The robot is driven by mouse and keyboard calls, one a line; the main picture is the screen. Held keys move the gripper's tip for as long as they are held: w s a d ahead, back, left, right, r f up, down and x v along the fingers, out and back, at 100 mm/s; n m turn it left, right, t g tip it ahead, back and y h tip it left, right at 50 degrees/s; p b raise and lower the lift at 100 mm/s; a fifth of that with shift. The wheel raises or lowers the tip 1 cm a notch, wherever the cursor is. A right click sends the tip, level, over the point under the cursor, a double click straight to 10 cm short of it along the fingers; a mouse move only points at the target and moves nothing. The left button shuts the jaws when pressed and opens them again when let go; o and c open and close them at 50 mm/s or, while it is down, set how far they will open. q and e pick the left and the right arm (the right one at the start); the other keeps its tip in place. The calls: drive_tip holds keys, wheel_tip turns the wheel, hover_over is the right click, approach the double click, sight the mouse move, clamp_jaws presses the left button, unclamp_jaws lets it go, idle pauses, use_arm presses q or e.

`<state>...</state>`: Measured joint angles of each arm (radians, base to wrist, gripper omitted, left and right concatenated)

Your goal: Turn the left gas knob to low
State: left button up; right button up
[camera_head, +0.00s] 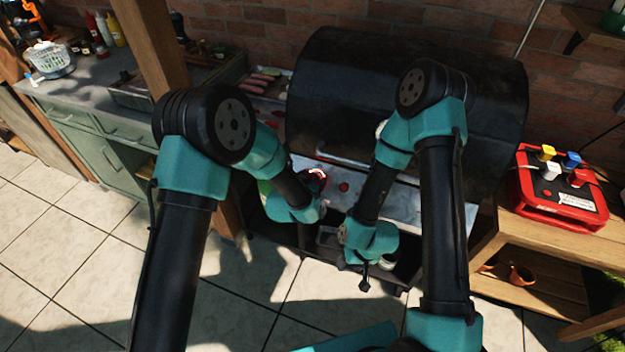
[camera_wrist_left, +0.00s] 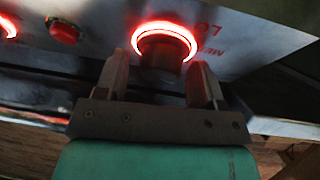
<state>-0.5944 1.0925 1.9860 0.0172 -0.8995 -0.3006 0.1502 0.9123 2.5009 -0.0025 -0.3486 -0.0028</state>
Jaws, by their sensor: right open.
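The left gas knob (camera_wrist_left: 160,65) is a dark knob with a glowing red ring on the grill's metal front panel (camera_wrist_left: 112,32). Part of its ring shows in the head view (camera_head: 318,173). My left gripper (camera_wrist_left: 160,80) has its two fingers on either side of the knob, with a narrow gap seeming to show on each side. Red lettering, partly cut off, starts "LO" and "ME" beside the knob. The knob's pointer cannot be made out. My right gripper (camera_head: 364,278) is open and empty, low in front of the grill.
A red button (camera_wrist_left: 63,31) sits on the panel, and another glowing ring (camera_wrist_left: 9,27) is at the wrist view's left edge. The black grill hood (camera_head: 330,95) stands behind.

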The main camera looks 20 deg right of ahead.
use_arm(q)
drive_tip(key=c, duration=0.8)
drive_tip(key=shift+n, duration=0.5)
drive_tip(key=n+t+y, duration=0.1)
drive_tip(key=n, duration=0.2)
drive_tip(key=shift+s+d, duration=0.1)
drive_tip(key=n+y, duration=0.2)
drive_tip(key=n, duration=0.2)
drive_tip(key=shift+t, duration=0.4)
drive_tip(key=n+y, duration=0.1)
drive_tip(key=n, duration=0.1)
drive_tip(key=n+y, duration=0.1)
drive_tip(key=n, duration=0.2)
drive_tip(key=shift+d+r+n, duration=0.1)
drive_tip(key=shift+n, duration=0.2)
drive_tip(key=shift+n+g+y, duration=0.3)
drive_tip(key=shift+n+y, duration=0.5)
drive_tip(key=shift+n, duration=0.9)
